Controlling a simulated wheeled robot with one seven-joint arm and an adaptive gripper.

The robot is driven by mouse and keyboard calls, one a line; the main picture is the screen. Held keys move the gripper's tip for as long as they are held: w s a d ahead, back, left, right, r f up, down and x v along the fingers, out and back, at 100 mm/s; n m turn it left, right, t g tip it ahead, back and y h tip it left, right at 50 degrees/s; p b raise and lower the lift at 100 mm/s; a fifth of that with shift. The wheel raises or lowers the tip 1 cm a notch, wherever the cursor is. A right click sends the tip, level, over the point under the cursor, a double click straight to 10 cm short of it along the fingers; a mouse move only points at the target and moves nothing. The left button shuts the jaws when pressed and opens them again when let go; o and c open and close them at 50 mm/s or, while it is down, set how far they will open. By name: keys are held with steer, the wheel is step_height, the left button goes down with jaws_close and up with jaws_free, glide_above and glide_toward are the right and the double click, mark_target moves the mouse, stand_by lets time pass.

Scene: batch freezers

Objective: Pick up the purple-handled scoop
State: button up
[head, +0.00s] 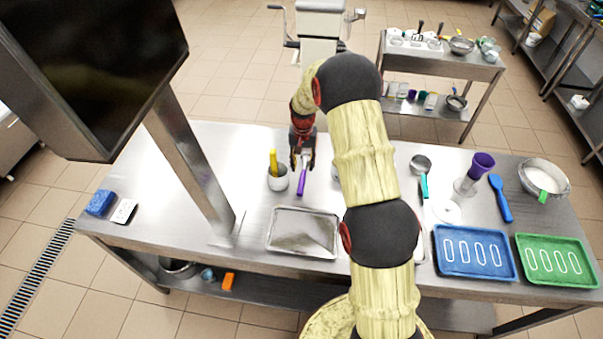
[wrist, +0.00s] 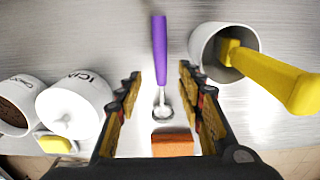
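The purple-handled scoop (head: 301,184) lies on the steel table beneath my gripper, its handle pointing toward the near side. In the wrist view the purple handle (wrist: 159,50) runs down to a small shiny metal bowl, between the lines of the two fingers. My gripper (head: 302,156) is open above the scoop, pointing down. In the wrist view its fingertips (wrist: 159,72) stand on either side of the scoop with clear gaps. How high they are above it is hard to tell.
A white cup (wrist: 209,52) holding a yellow-handled tool stands close beside the scoop. In the wrist view an orange block (wrist: 172,143) and white lettered cups (wrist: 75,105) are nearby. A metal tray (head: 303,232) lies in front; blue (head: 440,262) and green (head: 590,274) trays lie right.

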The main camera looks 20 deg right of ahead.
mark_target(302, 178)
steer(key=shift+a+f, duration=0.25)
steer(key=shift+f, duration=0.7)
step_height(302, 178, down, 6)
steer(key=shift+d+r, duration=0.1)
steer(key=shift+s, duration=0.1)
steer(key=c, duration=0.4)
jaws_close()
